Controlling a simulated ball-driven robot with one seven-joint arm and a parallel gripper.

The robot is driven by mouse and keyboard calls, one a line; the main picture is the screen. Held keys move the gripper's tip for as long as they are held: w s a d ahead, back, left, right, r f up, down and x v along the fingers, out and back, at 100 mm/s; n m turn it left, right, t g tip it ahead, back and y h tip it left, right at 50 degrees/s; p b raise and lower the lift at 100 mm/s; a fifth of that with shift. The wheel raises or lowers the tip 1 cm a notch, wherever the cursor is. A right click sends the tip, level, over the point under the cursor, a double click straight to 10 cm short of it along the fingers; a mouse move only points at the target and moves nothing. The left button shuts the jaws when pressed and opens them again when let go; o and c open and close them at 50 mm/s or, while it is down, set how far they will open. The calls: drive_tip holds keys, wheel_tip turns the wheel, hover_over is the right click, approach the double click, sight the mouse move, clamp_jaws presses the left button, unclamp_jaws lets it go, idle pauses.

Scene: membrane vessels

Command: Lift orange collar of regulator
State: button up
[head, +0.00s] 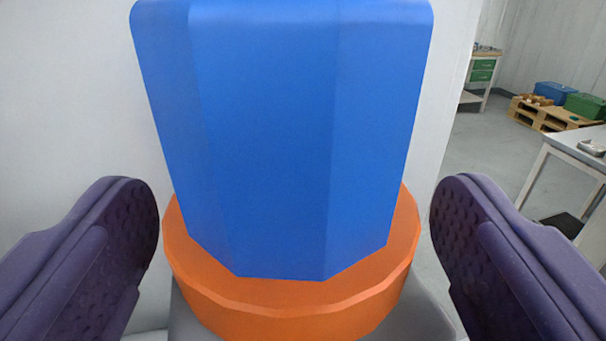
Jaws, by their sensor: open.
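The regulator shows large and close in the middle of the head view, with a blue faceted knob (270,140) standing upright. The orange collar (290,308) rings the knob's lower end. Below the collar a grey body (425,315) shows in part; the rest is cut off by the lower edge. My gripper (297,225) is open, with one purple finger on the left and one on the right of the regulator. The left fingertip is close to the collar's left side in the picture. The right fingertip shows a narrow gap to the collar. I see no contact.
A pale wall or panel (70,90) stands behind the regulator. At the right, farther off, are a table (570,150), a wooden pallet (545,115) with blue and green boxes, and a bench with green drawers (482,70). Grey floor (480,150) lies between them.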

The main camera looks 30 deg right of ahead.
drive_tip(key=shift+c, duration=0.3)
drive_tip(key=c, duration=1.4)
drive_tip(key=shift+r, duration=0.8)
drive_tip(key=shift+c, duration=0.3)
drive_tip(key=o, duration=1.5)
drive_tip(key=v, duration=0.7)
drive_tip(key=shift+s+a+b, duration=0.2)
drive_tip(key=shift+s+b, duration=0.1)
